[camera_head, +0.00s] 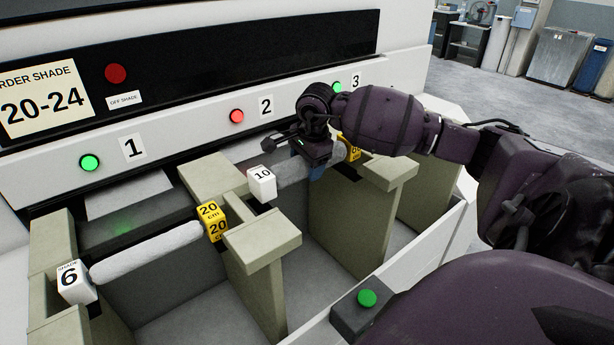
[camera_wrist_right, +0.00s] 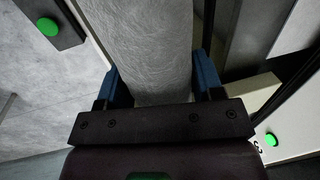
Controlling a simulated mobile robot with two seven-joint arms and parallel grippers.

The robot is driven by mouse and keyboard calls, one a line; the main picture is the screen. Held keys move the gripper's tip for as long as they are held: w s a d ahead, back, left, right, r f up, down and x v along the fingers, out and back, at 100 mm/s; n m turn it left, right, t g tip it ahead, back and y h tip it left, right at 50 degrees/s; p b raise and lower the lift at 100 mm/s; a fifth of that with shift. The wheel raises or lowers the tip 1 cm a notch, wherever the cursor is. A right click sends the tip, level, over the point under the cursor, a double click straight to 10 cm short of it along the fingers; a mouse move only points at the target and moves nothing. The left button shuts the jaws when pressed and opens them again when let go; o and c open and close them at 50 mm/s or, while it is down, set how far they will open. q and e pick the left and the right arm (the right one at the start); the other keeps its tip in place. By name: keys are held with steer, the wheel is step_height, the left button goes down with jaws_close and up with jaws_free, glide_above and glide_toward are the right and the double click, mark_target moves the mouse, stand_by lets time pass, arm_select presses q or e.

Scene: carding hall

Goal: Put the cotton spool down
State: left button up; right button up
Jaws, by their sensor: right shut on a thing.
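The cotton spool held by me is a pale, fuzzy cylinder (camera_head: 292,171) at bay 2, with a white end block marked 10 (camera_head: 262,184) and a yellow end block (camera_head: 350,149) partly hidden by my gripper. My right gripper (camera_head: 316,160) is shut around its right part. In the right wrist view the spool (camera_wrist_right: 150,45) runs between the two blue fingers of the gripper (camera_wrist_right: 158,88). Whether it touches the bay's supports is hard to tell. My left gripper is not in view.
Another pale spool (camera_head: 147,252) with a block marked 6 (camera_head: 75,282) spans bay 1. Beige dividers (camera_head: 262,240) separate the bays. Lamps 1 (camera_head: 89,162) and 3 (camera_head: 337,88) are green; lamp 2 (camera_head: 237,116) is red. A sign (camera_head: 45,98) reads 20-24.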

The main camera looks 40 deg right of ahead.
steer(key=shift+f, duration=2.05)
steer(key=o, duration=1)
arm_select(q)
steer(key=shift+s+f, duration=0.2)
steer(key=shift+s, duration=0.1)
arm_select(e)
steer(key=shift+o, duration=0.2)
